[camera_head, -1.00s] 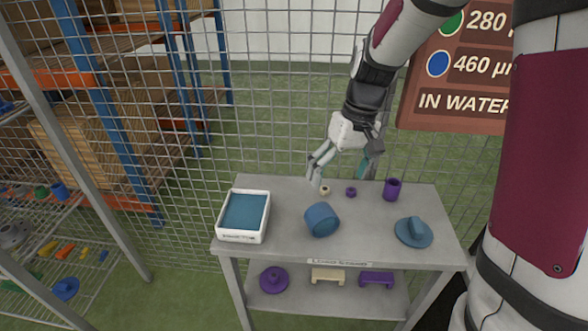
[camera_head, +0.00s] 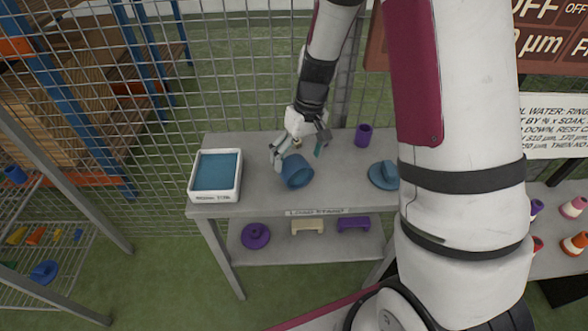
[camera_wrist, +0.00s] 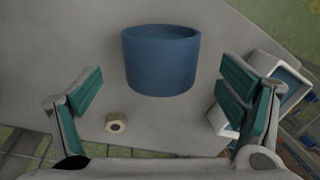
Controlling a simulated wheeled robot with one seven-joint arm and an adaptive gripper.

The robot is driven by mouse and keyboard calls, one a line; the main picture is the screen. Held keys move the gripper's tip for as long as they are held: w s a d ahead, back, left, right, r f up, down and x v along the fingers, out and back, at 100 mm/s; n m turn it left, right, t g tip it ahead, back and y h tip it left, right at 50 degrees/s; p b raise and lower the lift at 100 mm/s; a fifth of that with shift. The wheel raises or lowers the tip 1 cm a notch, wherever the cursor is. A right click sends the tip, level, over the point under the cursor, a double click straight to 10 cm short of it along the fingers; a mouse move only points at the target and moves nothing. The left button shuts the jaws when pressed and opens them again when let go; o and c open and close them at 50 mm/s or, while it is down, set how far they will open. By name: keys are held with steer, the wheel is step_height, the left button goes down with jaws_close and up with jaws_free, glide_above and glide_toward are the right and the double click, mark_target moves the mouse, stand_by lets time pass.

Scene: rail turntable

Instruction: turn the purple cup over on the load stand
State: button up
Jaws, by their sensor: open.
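The purple cup (camera_head: 363,135) stands at the back right of the load stand (camera_head: 250,207), to the right of my gripper. It does not show in the wrist view, and I cannot tell which end is up. My gripper (camera_head: 299,157) is open and empty, low over the back middle of the stand. A larger blue cup (camera_head: 297,172) is just in front of it. In the wrist view this blue cup (camera_wrist: 160,65) lies ahead, between the lines of the two spread fingers.
A white tray with a blue inside (camera_head: 216,203) stands at the left. A blue lid-like piece (camera_head: 383,176) lies at the right, partly hidden by my arm. A small beige ring (camera_wrist: 115,122) lies near a finger. Wire mesh (camera_head: 250,80) rises behind the stand.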

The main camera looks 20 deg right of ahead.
steer(key=f, duration=0.4)
steer(key=shift+s+a+f, duration=0.1)
steer(key=shift+a, duration=0.3)
steer(key=shift+c, duration=0.3)
steer(key=c, duration=1.4)
